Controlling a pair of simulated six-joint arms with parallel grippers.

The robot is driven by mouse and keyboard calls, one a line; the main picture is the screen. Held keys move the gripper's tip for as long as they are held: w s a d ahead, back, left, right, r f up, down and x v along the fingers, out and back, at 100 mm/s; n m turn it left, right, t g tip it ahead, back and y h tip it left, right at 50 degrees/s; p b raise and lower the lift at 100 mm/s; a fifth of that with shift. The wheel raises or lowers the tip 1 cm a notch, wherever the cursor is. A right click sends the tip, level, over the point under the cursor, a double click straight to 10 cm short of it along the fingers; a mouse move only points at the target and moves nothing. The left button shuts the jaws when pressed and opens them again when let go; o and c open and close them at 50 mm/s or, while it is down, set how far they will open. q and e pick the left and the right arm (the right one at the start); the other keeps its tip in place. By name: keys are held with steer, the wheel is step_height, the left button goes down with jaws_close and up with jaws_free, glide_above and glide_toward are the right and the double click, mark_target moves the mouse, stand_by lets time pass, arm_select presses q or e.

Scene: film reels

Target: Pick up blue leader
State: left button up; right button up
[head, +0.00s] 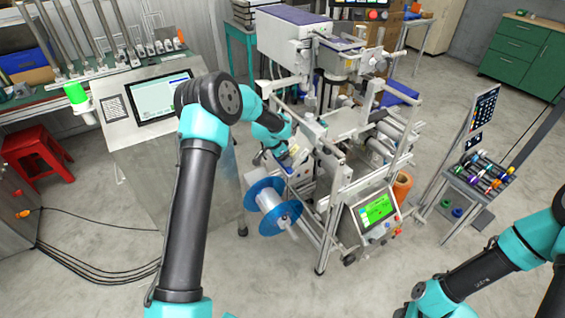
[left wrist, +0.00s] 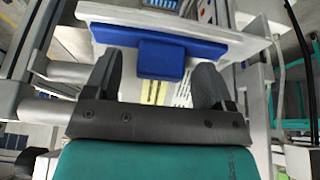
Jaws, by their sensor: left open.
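In the left wrist view, a blue block (left wrist: 161,59) stands out from a wide blue strip (left wrist: 205,42) on a pale plate; this looks like the blue leader, though I cannot be sure. My left gripper (left wrist: 158,78) has its two dark fingers apart, one on each side of the block, with gaps between and nothing held. In the head view, my left gripper (head: 287,155) is at the machine's left side, just above the blue-flanged reel (head: 265,190), and its fingertips are too small to read.
The machine frame (head: 335,170) with rollers stands close around my left gripper. A console with a screen (head: 160,97) is to the left. A green-lit panel (head: 376,210) is at the machine's front. A rack of coloured spools (head: 480,172) stands right. The floor in front is clear.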

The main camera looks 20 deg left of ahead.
arm_select(q)
steer(key=shift+c, duration=0.4)
steer(key=c, duration=1)
